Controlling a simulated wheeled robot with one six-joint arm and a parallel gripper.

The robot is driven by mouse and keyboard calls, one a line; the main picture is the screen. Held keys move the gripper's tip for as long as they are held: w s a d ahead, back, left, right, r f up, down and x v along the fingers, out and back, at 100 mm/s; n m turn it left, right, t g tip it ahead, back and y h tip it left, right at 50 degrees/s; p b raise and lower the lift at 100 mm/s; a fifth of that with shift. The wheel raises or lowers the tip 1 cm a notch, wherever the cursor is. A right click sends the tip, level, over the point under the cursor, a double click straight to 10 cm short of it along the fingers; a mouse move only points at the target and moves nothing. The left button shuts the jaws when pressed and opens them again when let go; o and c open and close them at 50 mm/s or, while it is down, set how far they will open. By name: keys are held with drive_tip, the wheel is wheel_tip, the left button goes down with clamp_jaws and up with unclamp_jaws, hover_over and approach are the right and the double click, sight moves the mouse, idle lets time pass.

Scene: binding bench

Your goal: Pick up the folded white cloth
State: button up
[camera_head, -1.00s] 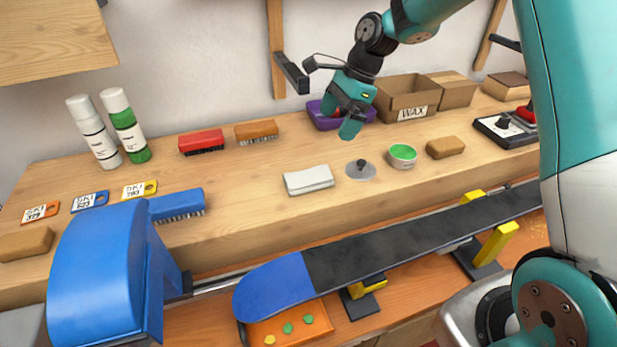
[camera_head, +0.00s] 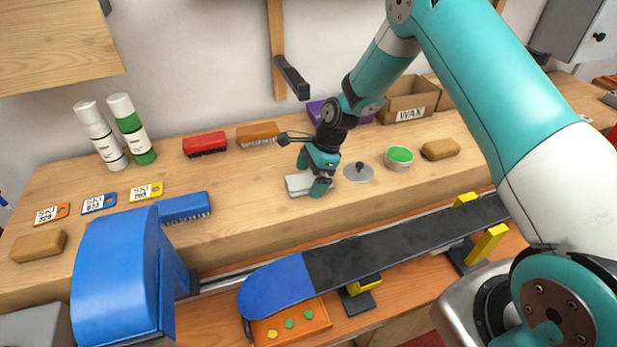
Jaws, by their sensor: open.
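The folded white cloth (camera_head: 297,186) lies flat on the wooden bench, near its front edge. My gripper (camera_head: 311,184) is open and low over the cloth, pointing down. Its fingers cover the right part of the cloth. I cannot tell whether the fingers touch the cloth or stand just above it.
A metal lid with a dark knob (camera_head: 358,171) lies just right of my gripper, and a green tin (camera_head: 398,157) stands beyond it. A blue brush (camera_head: 184,207) is to the left. A snowboard (camera_head: 400,246) is clamped in front of the bench. Red (camera_head: 205,144) and orange (camera_head: 257,133) brushes lie behind.

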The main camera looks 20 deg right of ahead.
sight(310, 178)
drive_tip(key=shift+a+f, duration=0.1)
drive_tip(key=shift+f, duration=0.15)
drive_tip(key=c, duration=1)
drive_tip(key=shift+o, duration=0.2)
drive_tip(key=shift+r, duration=0.1)
wheel_tip(310, 178, up, 20)
drive_tip(key=b, duration=0.3)
drive_tip(key=o, duration=0.3)
drive_tip(key=shift+c, duration=1.1)
